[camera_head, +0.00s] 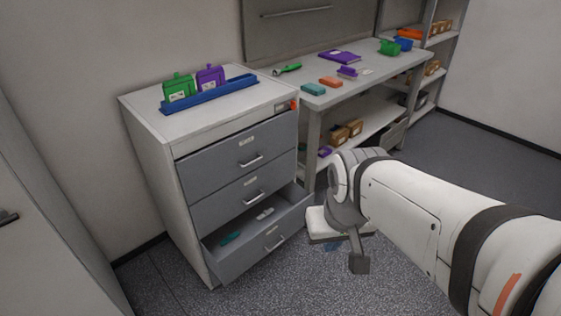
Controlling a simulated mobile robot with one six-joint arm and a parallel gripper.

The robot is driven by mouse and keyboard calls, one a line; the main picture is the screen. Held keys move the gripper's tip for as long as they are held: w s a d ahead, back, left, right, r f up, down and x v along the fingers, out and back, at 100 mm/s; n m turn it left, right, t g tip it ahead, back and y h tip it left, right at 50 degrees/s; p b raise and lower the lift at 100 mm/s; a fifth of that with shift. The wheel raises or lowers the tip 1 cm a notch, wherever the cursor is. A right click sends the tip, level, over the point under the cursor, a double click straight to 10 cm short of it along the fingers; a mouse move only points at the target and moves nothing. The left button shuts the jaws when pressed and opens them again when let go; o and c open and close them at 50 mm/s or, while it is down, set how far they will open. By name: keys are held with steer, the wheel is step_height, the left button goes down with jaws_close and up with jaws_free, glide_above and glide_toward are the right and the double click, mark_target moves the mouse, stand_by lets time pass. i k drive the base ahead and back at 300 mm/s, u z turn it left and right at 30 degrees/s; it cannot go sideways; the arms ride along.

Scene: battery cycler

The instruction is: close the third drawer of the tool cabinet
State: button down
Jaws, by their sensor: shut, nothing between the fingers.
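The tool cabinet (150,190) stands left of centre, white with grey drawer fronts. Its third drawer (268,250) is the lowest one and is pulled out, showing a teal item (230,238) and a light grey item (265,213) inside. The third drawer's handle (275,243) is on its front face. The upper two drawers, top (235,155) and middle (240,195), look pushed in. My gripper (358,263) is shut and empty, pointing down to the right of the open drawer and apart from its front.
A blue tray (212,95) with a green and a purple case sits on the cabinet. A workbench (320,100) with small tools and boxes stands right of the cabinet, with a shelf rack (455,45) beyond. Grey floor (310,285) is clear in front of the drawer.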

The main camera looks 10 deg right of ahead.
mark_target(256, 240)
steer(key=i, duration=1)
steer(key=u, duration=0.05)
